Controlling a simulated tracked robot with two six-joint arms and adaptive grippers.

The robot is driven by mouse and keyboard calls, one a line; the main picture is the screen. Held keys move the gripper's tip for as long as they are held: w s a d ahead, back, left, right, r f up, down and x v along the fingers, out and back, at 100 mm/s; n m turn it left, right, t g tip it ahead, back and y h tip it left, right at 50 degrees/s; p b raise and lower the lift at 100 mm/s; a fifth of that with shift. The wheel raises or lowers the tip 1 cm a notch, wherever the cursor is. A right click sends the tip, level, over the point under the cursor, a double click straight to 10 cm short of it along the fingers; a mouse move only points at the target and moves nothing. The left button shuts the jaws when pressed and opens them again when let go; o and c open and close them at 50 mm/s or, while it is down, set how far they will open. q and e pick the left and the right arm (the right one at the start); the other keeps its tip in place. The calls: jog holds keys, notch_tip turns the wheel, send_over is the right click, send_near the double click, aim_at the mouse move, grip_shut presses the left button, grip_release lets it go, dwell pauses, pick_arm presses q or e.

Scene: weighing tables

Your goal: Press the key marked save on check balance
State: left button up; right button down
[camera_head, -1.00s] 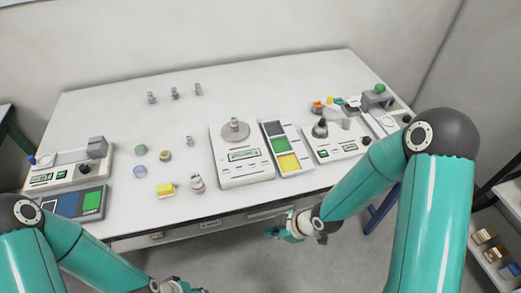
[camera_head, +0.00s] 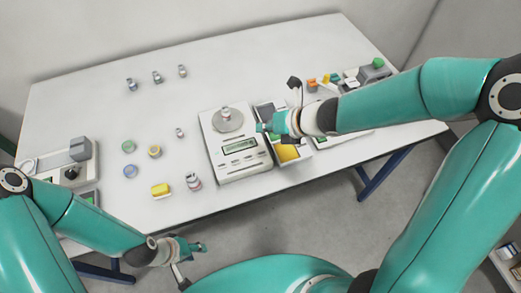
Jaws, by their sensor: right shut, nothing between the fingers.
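A white balance (camera_head: 243,174) stands at the middle of the table with a display (camera_head: 239,146) and a row of keys (camera_head: 238,164) on its front. A metal weight (camera_head: 227,113) stands on its round pan (camera_head: 237,127). The key markings are too small to read, and I cannot tell which device is the check balance. My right gripper (camera_head: 262,127) is shut and empty, above the tray just right of this balance, pointing left. My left gripper (camera_head: 203,246) hangs in front of the table's front edge, away from the balance; its finger opening is unclear.
Another device (camera_head: 84,174) is at far left.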

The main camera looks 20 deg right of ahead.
aim_at(264, 154)
jog(key=shift+f+b, duration=4.15)
jog(key=shift+f, duration=0.35)
jog(key=shift+f+b, duration=0.3)
jog(key=shift+b, duration=0.15)
jog(key=shift+f+b, duration=0.4)
jog(key=shift+b, duration=0.05)
jog(key=shift+s+r+p, duration=0.1)
jog(key=shift+r+p, duration=0.65)
jog(key=shift+r, duration=0.05)
jog(key=shift+r, duration=0.1)
